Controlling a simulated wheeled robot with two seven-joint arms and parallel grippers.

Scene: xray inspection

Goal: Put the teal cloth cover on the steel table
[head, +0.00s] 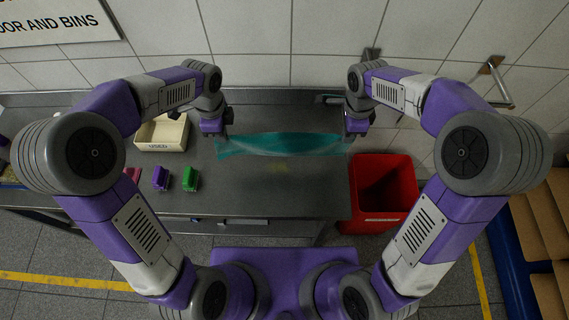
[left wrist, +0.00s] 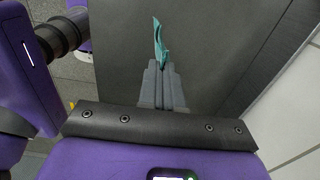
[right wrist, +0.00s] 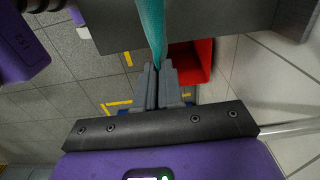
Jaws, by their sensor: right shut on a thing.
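The teal cloth cover (head: 282,144) hangs as a long band between my two grippers, over the right part of the steel table (head: 270,190). My left gripper (head: 218,138) is shut on its left end; the cloth (left wrist: 159,42) sticks out past the fingertips (left wrist: 161,68) in the left wrist view. My right gripper (head: 351,137) is shut on its right end near the table's right edge; in the right wrist view the cloth (right wrist: 151,28) runs away from the fingertips (right wrist: 160,66). I cannot tell whether its lower edge touches the tabletop.
A cream bin (head: 163,134) stands on the table at left. A purple block (head: 161,178) and a green block (head: 191,178) sit in front of it. A red bin (head: 384,190) stands right of the table. A tiled wall rises behind. The table's front middle is clear.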

